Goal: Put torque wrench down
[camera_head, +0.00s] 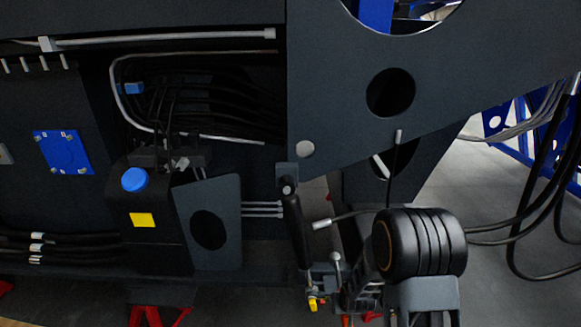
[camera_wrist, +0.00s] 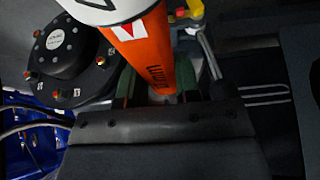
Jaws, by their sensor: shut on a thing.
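In the wrist view, my gripper (camera_wrist: 157,92) is shut on the torque wrench (camera_wrist: 150,45), a thick orange shaft with dark lettering. A white band and a small red-and-white label show towards its top. Green finger pads stand on both sides of the shaft. The wrench's upper end is cut off by the picture edge, and its lower part is hidden behind the gripper body. In the head view, my fingers and the wrench cannot be made out clearly.
The dark harvester chassis (camera_head: 340,75) fills the head view's top. A black unit with a blue cap (camera_head: 134,179) stands at the left. A black-handled part (camera_head: 298,230) stands upright low in the middle. A round black housing (camera_wrist: 66,55) and blue parts (camera_wrist: 35,140) lie left in the wrist view.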

